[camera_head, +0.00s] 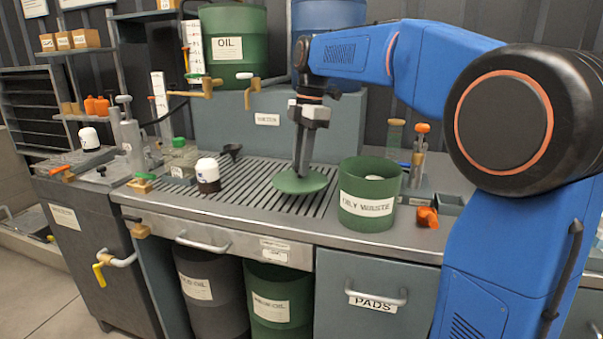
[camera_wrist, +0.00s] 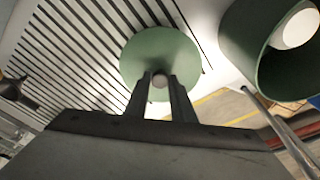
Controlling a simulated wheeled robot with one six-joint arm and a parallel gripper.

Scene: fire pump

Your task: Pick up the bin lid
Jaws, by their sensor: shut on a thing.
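The green round bin lid (camera_head: 300,182) is at the slatted grate, just left of the oily waste bin. My gripper (camera_head: 300,172) points down with its fingers shut on the lid's central knob. In the wrist view the lid (camera_wrist: 160,52) is below the fingers, and the round knob shows between the fingertips (camera_wrist: 160,82). I cannot tell whether the lid touches the grate or hangs just above it. The green bin (camera_head: 368,213), labelled OILY WASTE, stands open beside the lid, with something white inside. The bin also shows in the wrist view (camera_wrist: 240,45).
The slatted grate (camera_head: 238,200) lies under the lid. A dark jar with a white cap (camera_head: 207,175), a black funnel (camera_head: 231,149) and a green-capped container (camera_head: 180,157) stand to the left. Orange-topped tools (camera_head: 420,150) are behind the bin. Taps (camera_head: 250,88) overhang the grate.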

